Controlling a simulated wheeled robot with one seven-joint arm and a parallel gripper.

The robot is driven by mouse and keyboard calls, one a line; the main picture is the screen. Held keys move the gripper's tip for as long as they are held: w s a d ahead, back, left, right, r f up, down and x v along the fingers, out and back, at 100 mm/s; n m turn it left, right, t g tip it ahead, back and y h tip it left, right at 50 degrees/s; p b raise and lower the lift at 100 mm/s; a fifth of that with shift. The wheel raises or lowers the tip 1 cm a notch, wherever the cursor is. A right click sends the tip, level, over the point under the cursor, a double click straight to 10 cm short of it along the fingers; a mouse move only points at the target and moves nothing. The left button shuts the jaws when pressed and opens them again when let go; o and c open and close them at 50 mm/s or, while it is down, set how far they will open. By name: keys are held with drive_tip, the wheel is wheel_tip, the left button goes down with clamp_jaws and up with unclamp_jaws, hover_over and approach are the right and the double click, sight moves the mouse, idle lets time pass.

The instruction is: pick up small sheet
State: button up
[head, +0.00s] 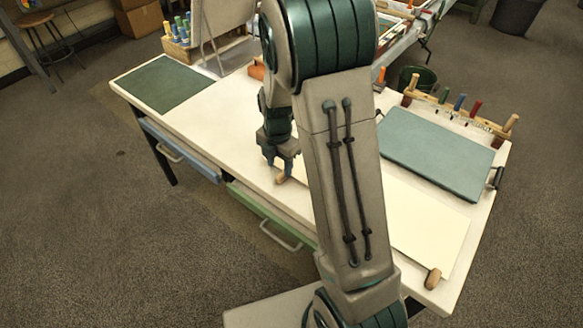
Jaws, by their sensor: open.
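A pale cream sheet (428,228) lies flat on the white table (212,108), to the right of my arm. My arm hides part of it, so I cannot tell its full extent. A small wooden block (433,278) sits at its near right corner. Another small wooden piece (281,179) is on the table left of my arm, just below my gripper. My gripper (279,165) points down, open, close to that piece. I cannot tell whether it touches the piece or the table.
A blue-grey tray (440,152) with dark handles is at the right, before a wooden rack (462,118) of colored tools. A dark green mat (165,87) lies at the far left. A blue drawer (180,150) and a green drawer (270,215) are under the front edge.

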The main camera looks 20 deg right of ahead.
sight(282, 174)
drive_tip(key=f, duration=0.4)
drive_tip(key=shift+d+f, duration=0.15)
drive_tip(key=shift+d, duration=0.15)
clamp_jaws()
